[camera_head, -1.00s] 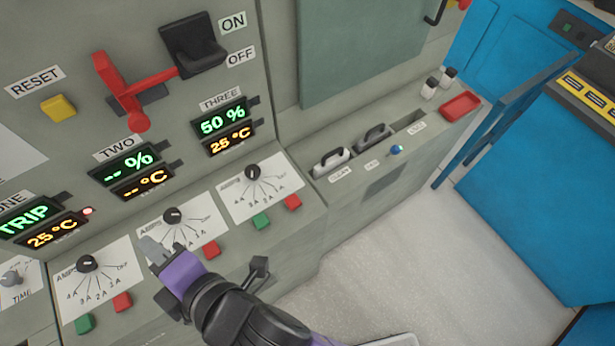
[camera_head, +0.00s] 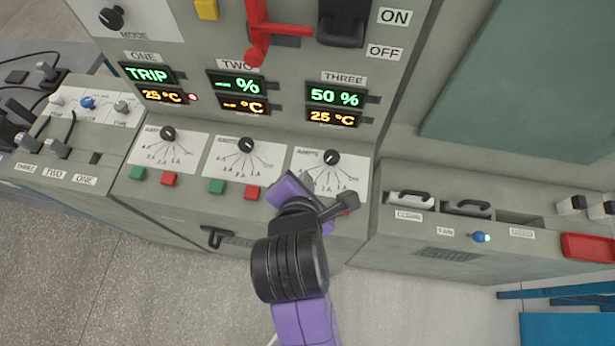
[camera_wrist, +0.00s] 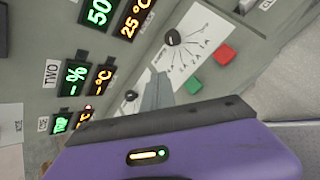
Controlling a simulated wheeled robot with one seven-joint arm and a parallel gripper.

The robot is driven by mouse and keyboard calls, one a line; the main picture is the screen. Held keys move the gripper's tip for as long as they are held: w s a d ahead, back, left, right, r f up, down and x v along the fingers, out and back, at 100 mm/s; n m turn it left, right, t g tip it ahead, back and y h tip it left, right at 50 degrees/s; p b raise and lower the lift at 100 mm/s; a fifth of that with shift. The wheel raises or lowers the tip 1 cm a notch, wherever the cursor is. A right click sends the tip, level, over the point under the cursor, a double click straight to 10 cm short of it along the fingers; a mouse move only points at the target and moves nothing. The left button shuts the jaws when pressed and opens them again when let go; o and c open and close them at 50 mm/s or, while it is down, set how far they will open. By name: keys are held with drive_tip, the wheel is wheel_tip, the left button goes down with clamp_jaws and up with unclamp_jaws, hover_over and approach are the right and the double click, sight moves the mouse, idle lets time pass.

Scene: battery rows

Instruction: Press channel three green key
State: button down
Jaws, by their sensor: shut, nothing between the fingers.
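The channel three green key (camera_wrist: 194,86) shows in the wrist view, below the channel three dial (camera_wrist: 173,38) and beside the red key (camera_wrist: 224,54). In the head view my arm hides this green key. The channel three dial (camera_head: 331,157) and its display (camera_head: 335,97), reading 50 % and 25 °C, are clear there. My gripper (camera_head: 306,181) is shut and empty, in front of the lower left part of the channel three panel. In the wrist view its grey fingers (camera_wrist: 157,90) end just left of the green key. I cannot tell the gap in depth.
Channel two's green key (camera_head: 216,186) and red key (camera_head: 252,193) lie left of my gripper. Channel one's green key (camera_head: 138,174) and red key (camera_head: 169,179) are farther left. A bench with handled slots (camera_head: 466,208) and a red tray (camera_head: 590,247) stands right.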

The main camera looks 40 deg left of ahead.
wheel_tip(320, 180, down, 7)
drive_tip(key=b, duration=0.9)
drive_tip(key=shift+r, duration=0.1)
drive_tip(key=shift+a+f, duration=0.1)
drive_tip(key=shift+f, duration=0.9)
drive_tip(key=shift+f, duration=0.15)
idle(0.9)
drive_tip(key=shift+f, duration=0.25)
drive_tip(key=shift+f, duration=0.45)
idle(0.8)
drive_tip(key=shift+r+p, duration=0.1)
drive_tip(key=shift+p, duration=0.2)
drive_tip(key=shift+s+r+p, duration=0.1)
drive_tip(key=shift+r+p, duration=0.7)
drive_tip(key=shift+p, duration=0.3)
